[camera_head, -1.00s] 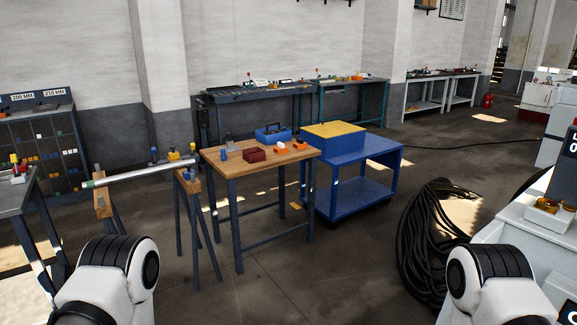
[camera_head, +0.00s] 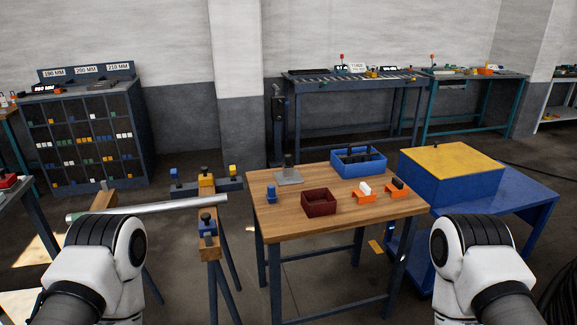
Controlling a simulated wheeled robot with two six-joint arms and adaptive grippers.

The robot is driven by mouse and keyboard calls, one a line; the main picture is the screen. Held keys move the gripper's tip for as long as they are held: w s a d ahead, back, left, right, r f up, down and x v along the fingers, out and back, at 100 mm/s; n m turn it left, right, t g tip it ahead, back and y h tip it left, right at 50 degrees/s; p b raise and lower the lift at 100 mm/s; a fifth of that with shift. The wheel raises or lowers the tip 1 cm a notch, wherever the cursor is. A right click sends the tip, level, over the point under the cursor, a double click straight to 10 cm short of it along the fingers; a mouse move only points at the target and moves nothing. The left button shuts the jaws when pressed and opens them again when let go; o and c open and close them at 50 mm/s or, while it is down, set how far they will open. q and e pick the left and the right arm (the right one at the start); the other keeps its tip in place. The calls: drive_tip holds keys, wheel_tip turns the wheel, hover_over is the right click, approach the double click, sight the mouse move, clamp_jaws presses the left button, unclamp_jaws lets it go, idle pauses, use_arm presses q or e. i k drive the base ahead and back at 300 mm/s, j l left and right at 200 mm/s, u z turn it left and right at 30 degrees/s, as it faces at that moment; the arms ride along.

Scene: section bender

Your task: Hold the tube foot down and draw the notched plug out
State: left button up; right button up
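A long silver tube (camera_head: 160,209) lies level across wooden-topped trestles at the left, with a green band near its left end. On the wooden table (camera_head: 335,211), a grey flat plate with a short upright post (camera_head: 288,175) stands at the back left. A small blue piece (camera_head: 271,194) stands in front of it. I cannot tell which piece is the tube foot or the notched plug; no notch shows at this size. Only upper parts of my two arms show at the lower left and lower right. Both grippers are out of view.
The table also holds a dark red open box (camera_head: 319,202), a blue tote (camera_head: 358,162) and orange holders (camera_head: 364,192). A blue cart with a yellow-topped box (camera_head: 451,172) stands close to its right. A parts rack (camera_head: 88,130) stands at the left wall.

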sight(287, 163)
drive_tip(key=i+l+u, duration=0.4)
drive_tip(key=i+l, duration=0.75)
